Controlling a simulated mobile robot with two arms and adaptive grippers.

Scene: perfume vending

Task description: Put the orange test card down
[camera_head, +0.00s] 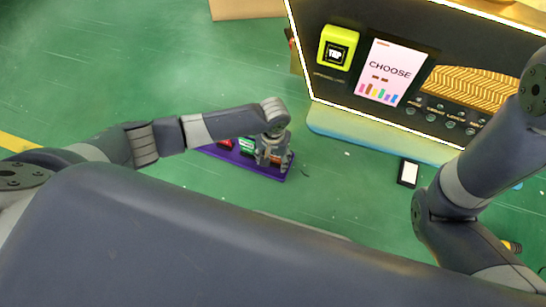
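My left gripper (271,160) points down at the right part of a purple tray (265,170) on the green floor. Its fingers are small and partly hidden by the wrist, so I cannot tell whether they are open or shut. A small orange patch (286,161), perhaps the orange test card, shows beside the fingers. I cannot tell whether it is held or rests in the tray. A red item (226,144) and a green item (246,146) lie in the tray to the left. My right arm comes in at the right, with its gripper out of view.
A vending machine (340,92) with a "CHOOSE" screen (388,74) and a yellow-green "TAP" reader (338,47) stands behind the tray. A small black device with a white face (409,172) lies right of the tray. Green floor between them is clear.

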